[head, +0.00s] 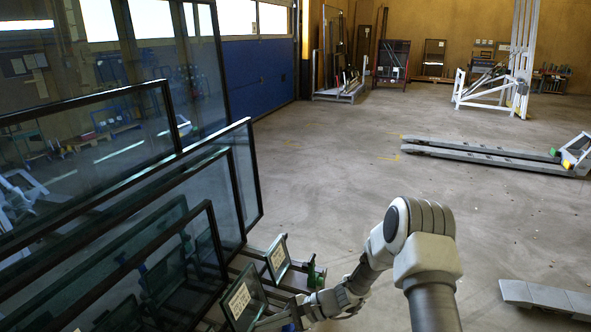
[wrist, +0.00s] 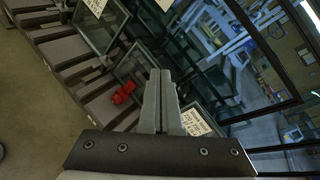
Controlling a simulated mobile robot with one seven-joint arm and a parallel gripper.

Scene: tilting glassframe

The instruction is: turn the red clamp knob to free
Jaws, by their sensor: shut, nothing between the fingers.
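The red clamp knob (wrist: 123,92) shows in the wrist view, left of my fingers, low among the dark rack parts and a small framed pane (wrist: 135,68). My gripper (wrist: 161,72) is shut and empty, its two grey fingers together and pointing up the picture. The knob looks apart from the fingers; the depth between them is hard to judge. In the head view my arm reaches down and left to the rack's lower edge. I cannot make out the red knob there.
Large dark-framed glass panes (head: 205,190) lean at the left. Small labelled frames (head: 278,258) and a green clamp part (head: 315,273) stand near my arm. A pallet truck (head: 490,154) lies at the right. The middle floor is clear.

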